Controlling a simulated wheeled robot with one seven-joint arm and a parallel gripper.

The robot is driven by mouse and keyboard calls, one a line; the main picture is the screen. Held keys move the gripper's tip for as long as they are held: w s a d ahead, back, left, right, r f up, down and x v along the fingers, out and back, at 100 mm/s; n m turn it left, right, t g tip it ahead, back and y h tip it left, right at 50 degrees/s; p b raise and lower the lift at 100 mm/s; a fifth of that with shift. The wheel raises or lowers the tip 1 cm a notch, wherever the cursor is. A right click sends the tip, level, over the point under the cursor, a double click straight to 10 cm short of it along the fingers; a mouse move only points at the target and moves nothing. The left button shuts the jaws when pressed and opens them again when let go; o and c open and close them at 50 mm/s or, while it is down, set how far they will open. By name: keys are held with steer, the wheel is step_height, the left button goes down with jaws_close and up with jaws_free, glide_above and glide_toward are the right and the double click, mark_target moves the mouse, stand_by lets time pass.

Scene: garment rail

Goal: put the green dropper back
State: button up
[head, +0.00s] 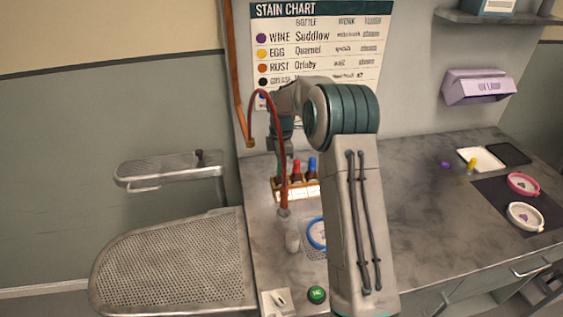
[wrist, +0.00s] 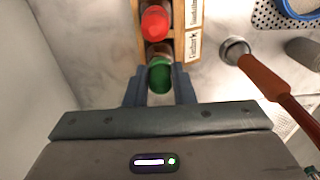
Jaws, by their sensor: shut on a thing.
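The green dropper (wrist: 159,76) is between my gripper's fingers (wrist: 159,92) in the wrist view, and they are shut on it. It is at the near end of the wooden rack (wrist: 181,18), in line with the red dropper (wrist: 154,22). I cannot tell whether it is fully seated there. In the head view my gripper (head: 281,156) is over the left end of the rack (head: 277,185), with the red dropper (head: 296,167) and the blue dropper (head: 312,165) to its right. My arm hides part of the rack's right side.
A blue-rimmed round dish (head: 316,233) and a green button (head: 317,295) are nearer. A perforated board (head: 175,265) is at left.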

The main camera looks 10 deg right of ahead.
steer(key=o, duration=1)
steer(key=shift+r+p, duration=2.55)
steer(key=shift+r, duration=1.15)
